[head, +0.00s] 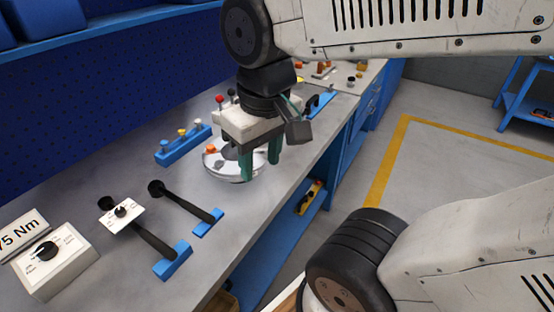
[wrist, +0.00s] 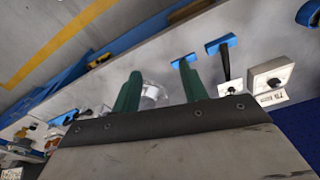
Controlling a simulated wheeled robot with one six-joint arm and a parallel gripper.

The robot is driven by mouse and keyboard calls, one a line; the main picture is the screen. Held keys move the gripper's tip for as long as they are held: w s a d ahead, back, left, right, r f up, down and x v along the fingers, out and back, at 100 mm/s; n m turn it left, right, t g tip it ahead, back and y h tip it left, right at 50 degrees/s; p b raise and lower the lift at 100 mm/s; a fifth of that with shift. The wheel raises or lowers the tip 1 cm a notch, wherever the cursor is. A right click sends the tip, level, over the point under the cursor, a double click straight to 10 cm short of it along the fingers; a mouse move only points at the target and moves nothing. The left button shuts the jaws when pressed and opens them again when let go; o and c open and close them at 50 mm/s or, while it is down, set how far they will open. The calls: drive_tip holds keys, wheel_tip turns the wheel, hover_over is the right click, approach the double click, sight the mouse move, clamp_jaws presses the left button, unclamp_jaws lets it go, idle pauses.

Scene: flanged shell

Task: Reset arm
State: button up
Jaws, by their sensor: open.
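My gripper (head: 260,167) points down over the grey workbench in the head view, its two green fingers apart. In the wrist view the open fingers (wrist: 160,92) reach away from the dark palm edge. A round silver flanged shell (head: 238,171) sits on the bench behind and below the fingers; the gripper hides part of it. An orange knob shows at its left side. In the wrist view part of the shell (wrist: 150,96) shows between the fingers. I see nothing held between them, and whether the fingertips touch the shell I cannot tell.
Two black-handled tools with blue blocks (head: 173,261) (head: 208,222) lie at the front left. A white dial box (head: 50,258) stands beside them. A blue rack with coloured knobs (head: 183,145) is behind. A blue pegboard wall (head: 100,100) bounds the left; open floor (head: 440,160) lies right.

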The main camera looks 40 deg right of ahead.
drive_tip(key=shift+s+d, duration=0.35)
drive_tip(key=shift+s, duration=0.35)
drive_tip(key=shift+s+d, duration=0.35)
drive_tip(key=shift+s, duration=0.3)
